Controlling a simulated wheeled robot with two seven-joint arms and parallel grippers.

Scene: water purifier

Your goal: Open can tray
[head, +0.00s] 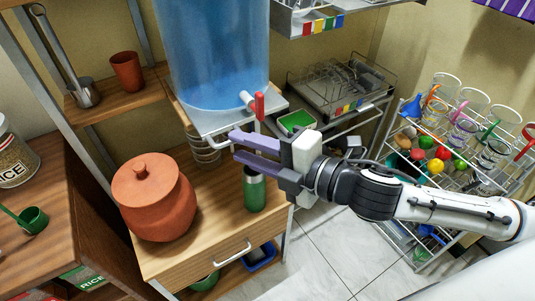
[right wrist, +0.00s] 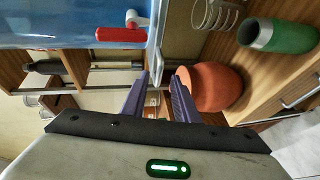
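The blue water can (head: 215,60) stands on a wooden unit, with a red-handled tap (head: 259,104) on its front. A pale metal tray or bracket (head: 213,124) juts out under the tap. A drawer front (head: 215,257) with a metal handle lies lower; I cannot tell which of these is the can tray. My right gripper (head: 236,146) is open, its purple fingers apart just below the tap and bracket. In the right wrist view the gripper (right wrist: 160,80) has the bracket's edge (right wrist: 156,58) close ahead, between the fingers' lines; contact is unclear. My left gripper is out of view.
A lidded clay pot (head: 155,198) and a green bottle (head: 253,190) stand on the counter below the gripper. A wire rack with cups (head: 463,130) is at the right. The tiled floor (head: 330,255) is clear.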

